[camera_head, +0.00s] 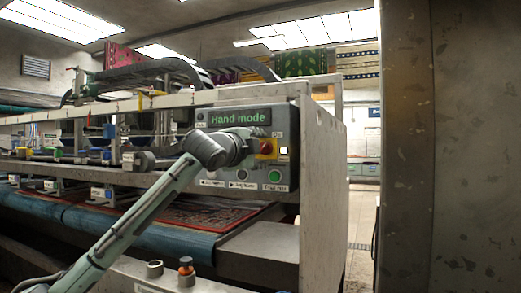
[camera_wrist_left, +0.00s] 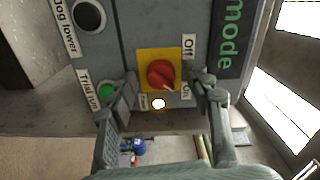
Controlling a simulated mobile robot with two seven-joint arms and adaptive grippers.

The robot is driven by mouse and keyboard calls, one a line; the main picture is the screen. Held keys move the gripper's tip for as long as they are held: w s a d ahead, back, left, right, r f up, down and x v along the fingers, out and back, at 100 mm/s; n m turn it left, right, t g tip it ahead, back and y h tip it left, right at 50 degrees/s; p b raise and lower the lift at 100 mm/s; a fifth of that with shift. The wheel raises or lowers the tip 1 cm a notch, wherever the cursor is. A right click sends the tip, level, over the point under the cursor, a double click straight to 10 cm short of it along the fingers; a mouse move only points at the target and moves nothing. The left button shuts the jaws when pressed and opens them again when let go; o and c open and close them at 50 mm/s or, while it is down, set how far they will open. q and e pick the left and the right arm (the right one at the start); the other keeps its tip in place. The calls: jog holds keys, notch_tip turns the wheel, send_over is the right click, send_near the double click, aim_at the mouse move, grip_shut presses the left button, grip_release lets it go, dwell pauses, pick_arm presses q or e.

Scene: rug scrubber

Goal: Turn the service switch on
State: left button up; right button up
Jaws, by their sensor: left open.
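The service switch is a red rotary knob on a yellow plate, seen at the panel's right in the head view (camera_head: 266,147) and near the middle of the left wrist view (camera_wrist_left: 162,73). "Off" and "On" labels sit beside it. In the wrist view a pale mark on the knob points down and slightly right, toward the "On" side. My left gripper (camera_wrist_left: 162,88) is open, with one finger on each side of the switch; I cannot tell whether they touch it. In the head view, my left wrist hides part of the panel. My right gripper is not in view.
The grey control panel (camera_head: 218,179) has a green "Hand mode" display (camera_head: 238,117). A lit lamp (camera_wrist_left: 158,103) sits beside the switch. A green trial run button (camera_wrist_left: 106,90) and a black jog button (camera_wrist_left: 89,15) are close by. A patterned rug (camera_head: 205,213) lies under the machine.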

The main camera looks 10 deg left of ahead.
pick_arm(q)
jog(key=s+a, duration=0.2)
jog(key=s, duration=0.9)
jog(key=shift+s+a, duration=0.15)
jog(key=shift+s, duration=0.25)
jog(key=shift+f, duration=0.1)
